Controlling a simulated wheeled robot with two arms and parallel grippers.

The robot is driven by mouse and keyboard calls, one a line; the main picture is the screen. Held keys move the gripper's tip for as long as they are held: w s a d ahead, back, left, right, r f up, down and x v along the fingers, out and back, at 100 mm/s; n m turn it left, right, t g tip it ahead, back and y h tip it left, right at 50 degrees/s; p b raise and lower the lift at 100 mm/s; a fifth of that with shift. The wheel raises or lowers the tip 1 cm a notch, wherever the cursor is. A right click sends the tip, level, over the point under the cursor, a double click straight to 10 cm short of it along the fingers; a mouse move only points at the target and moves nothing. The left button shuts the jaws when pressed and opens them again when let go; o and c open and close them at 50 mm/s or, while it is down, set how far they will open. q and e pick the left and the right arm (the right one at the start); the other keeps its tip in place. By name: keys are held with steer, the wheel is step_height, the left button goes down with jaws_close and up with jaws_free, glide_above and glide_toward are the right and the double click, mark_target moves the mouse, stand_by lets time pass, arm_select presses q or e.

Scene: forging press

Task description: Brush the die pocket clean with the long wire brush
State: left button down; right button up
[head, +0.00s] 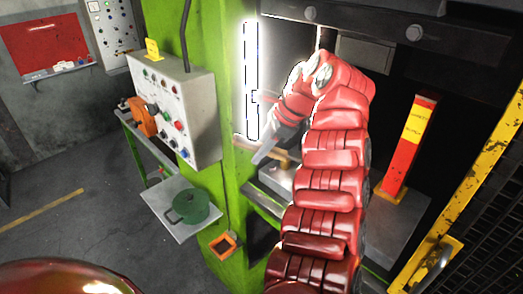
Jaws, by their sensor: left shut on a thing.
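My left gripper (268,152), at the end of the red arm, reaches into the press opening beside the green frame. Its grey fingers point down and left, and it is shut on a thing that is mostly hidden. A thin brown strip (284,154) shows by the fingertips; it may be the handle of the long wire brush, but I cannot tell. The bristles are not visible. A grey block (280,178) lies below the gripper, partly behind my arm; the die pocket cannot be made out. My right gripper is not in view.
The green press column (229,110) stands close left of the gripper, with a bright light strip (251,80).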

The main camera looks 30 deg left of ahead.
arm_select(q)
steer(key=shift+s+a, duration=0.1)
steer(key=shift+s, duration=0.3)
steer(key=shift+w, duration=0.25)
steer(key=shift+w+d+f+p, duration=0.1)
steer(key=shift+w+d+p, duration=0.1)
steer(key=shift+w, duration=0.2)
steer(key=shift+w+d+p, duration=0.1)
steer(key=shift+w+p, duration=0.1)
steer(key=shift+w, duration=0.2)
steer(key=shift+s+f, duration=0.1)
steer(key=shift+s, duration=0.1)
